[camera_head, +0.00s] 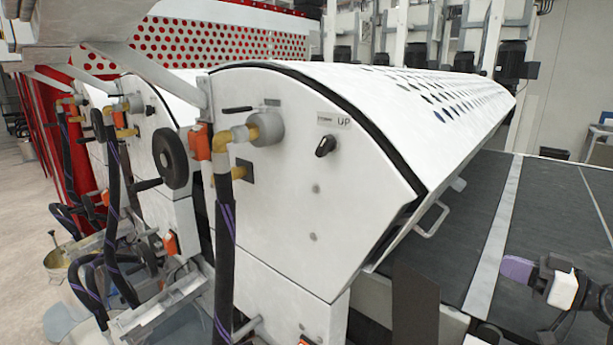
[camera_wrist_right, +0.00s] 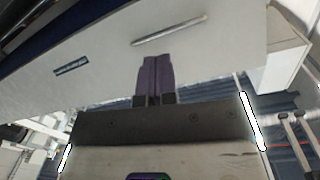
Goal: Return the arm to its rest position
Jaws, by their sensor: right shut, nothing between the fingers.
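My right gripper (camera_head: 518,269) is at the lower right in the head view, over the dark conveyor surface. Its purple fingers (camera_wrist_right: 155,80) are pressed together in the wrist view, with nothing between them. The gripper is to the right of the white roller coater (camera_head: 290,200), apart from its side handle (camera_head: 432,218). In the wrist view a pale panel (camera_wrist_right: 215,40) with a slim bar lies beyond the fingertips; I cannot tell whether it is the coater's cover. My left gripper is not in view.
The coater's end panel has a black knob (camera_head: 326,146) marked UP. Dark hoses (camera_head: 224,260) and buckets stand at the left.

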